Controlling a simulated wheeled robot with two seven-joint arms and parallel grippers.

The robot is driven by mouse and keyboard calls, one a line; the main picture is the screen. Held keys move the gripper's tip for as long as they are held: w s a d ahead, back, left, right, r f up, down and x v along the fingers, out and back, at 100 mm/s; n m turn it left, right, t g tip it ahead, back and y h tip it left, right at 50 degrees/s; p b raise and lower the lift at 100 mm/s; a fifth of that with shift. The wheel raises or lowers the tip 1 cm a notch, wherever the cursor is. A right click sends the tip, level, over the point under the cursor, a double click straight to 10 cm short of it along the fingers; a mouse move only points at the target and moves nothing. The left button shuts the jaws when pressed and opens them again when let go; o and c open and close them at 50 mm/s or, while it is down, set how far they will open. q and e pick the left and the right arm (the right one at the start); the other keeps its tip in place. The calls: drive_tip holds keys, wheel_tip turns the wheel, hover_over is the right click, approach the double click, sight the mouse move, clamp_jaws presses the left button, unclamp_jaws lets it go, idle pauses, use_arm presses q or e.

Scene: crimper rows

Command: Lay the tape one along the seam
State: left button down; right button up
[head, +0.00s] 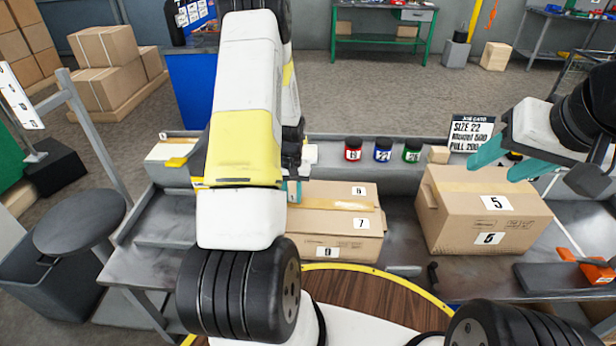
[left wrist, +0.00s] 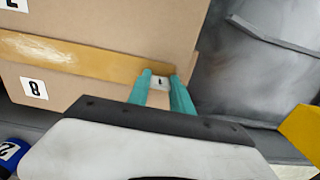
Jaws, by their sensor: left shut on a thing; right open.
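A closed cardboard box (head: 322,224) with several number labels stands on the bench in the middle of the head view. A tan tape strip (head: 335,206) runs across it, and the strip (left wrist: 75,55) also shows in the left wrist view. My left gripper (head: 293,190) is at the box's left end, partly hidden by my arm. In the left wrist view, its teal fingers (left wrist: 162,88) are shut on a small pale piece labelled 1 (left wrist: 160,82), at the strip's end. My right gripper (head: 508,160) is open and empty above the other box.
A second cardboard box (head: 445,213) stands to the right. Red (head: 353,149), blue (head: 383,150) and green (head: 412,150) jars stand behind. A job card (head: 470,133) is at the back. An orange-handled tool (head: 572,268) lies at the right.

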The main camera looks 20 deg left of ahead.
use_arm(q)
drive_tip(key=c, duration=1.1)
unclamp_jaws()
drive_tip(key=shift+o, duration=0.2)
drive_tip(key=shift+r, duration=0.1)
wheel_tip(320, 180, up, 8)
drive_tip(key=shift+f, duration=0.2)
